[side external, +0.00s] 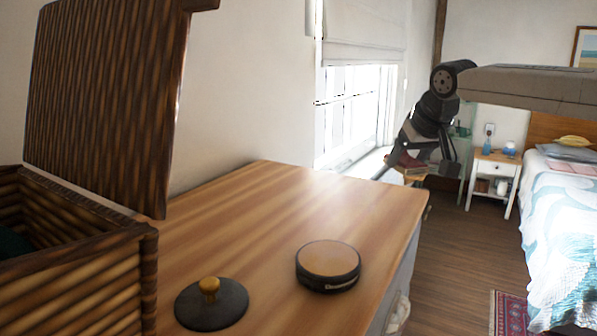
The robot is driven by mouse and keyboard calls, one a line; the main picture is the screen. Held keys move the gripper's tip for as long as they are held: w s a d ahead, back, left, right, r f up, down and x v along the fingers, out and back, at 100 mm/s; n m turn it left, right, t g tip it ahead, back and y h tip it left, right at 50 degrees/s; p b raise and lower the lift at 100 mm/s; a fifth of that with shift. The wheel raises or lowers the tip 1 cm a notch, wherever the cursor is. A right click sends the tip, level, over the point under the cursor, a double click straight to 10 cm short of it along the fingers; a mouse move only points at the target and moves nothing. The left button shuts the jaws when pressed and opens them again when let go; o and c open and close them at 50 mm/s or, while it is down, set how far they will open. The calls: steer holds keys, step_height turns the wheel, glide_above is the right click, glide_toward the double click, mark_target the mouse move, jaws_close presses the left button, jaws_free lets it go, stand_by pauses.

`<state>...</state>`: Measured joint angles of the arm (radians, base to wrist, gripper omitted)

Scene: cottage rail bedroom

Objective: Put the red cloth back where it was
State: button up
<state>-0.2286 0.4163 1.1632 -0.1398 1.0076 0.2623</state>
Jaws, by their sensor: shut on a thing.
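My gripper (418,166) is at the far end of the wooden dresser, near the window. It is shut on a dark red patch of cloth (407,160), which looks like the red cloth. The cloth is small in the side external view and partly hidden by the jaws. A tan wooden surface (413,179) shows just below the jaws; I cannot tell whether the cloth touches it.
The dresser top (250,220) holds an open wicker basket (75,270) with raised lid, a round wood-topped case (328,265) and a dark knobbed lid (211,304). Its middle is clear. A bed (565,220) stands right.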

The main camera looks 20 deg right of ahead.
mark_target(389, 193)
steer(key=shift+x, duration=1.6)
steer(key=shift+w+a, duration=0.15)
steer(key=shift+w, duration=0.1)
steer(key=shift+w+f, duration=0.3)
steer(key=shift+f, duration=1.6)
steer(key=shift+f, duration=0.15)
steer(key=o, duration=0.9)
steer(key=shift+o, duration=0.2)
